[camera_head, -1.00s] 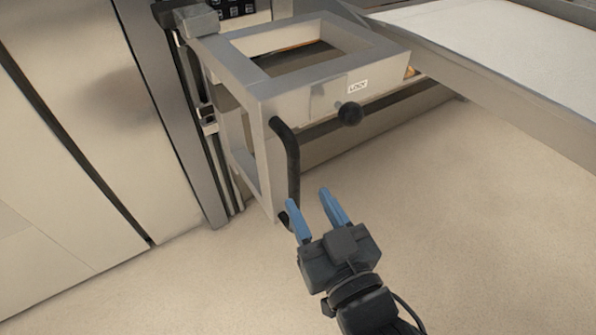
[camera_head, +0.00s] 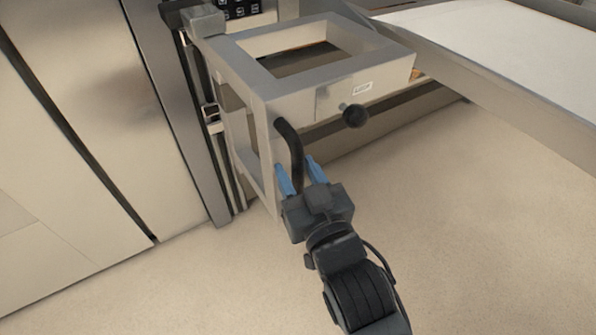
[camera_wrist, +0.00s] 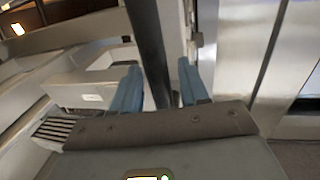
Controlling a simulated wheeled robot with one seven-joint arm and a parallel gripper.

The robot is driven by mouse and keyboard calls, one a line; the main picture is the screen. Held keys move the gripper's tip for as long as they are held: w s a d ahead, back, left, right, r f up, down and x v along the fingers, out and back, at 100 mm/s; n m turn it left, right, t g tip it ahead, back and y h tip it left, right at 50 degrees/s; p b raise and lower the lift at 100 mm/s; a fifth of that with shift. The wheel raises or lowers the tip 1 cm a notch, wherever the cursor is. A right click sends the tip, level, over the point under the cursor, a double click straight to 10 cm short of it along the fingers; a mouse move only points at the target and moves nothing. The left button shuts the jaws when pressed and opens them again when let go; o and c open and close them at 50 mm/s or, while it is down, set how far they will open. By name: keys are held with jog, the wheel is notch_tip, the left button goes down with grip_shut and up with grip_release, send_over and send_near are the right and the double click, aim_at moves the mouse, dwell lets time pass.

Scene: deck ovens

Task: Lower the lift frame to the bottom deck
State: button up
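The grey lift frame (camera_head: 340,72) is a boxy metal frame on a vertical rail, with a square opening in its top. A bent black handle (camera_head: 289,140) hangs at its near left corner. A round black knob (camera_head: 355,116) and a small label stand on its front face. My gripper (camera_head: 299,173) has blue fingers at the handle's lower part. In the wrist view the dark handle bar (camera_wrist: 151,45) passes between the parted fingers of my gripper (camera_wrist: 160,82), with a gap visible beside the right finger. The handle's lower end is hidden by my gripper.
Tall metal panels (camera_head: 80,110) stand to the left of the rail (camera_head: 213,130). A table or deck with a white surface (camera_head: 510,45) lies at the upper right. The beige floor (camera_head: 450,230) is clear at the front and right.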

grip_shut()
jog(key=shift+f, duration=0.1)
dwell(0.3)
notch_tip(320, 180, down, 32)
jog(key=b, duration=2.3)
jog(key=shift+o, duration=0.4)
grip_release()
jog(key=p+v, duration=0.2)
jog(key=v, duration=0.5)
jog(key=shift+s, duration=0.4)
jog(key=shift+d+f, duration=0.1)
jog(key=shift+d, duration=0.15)
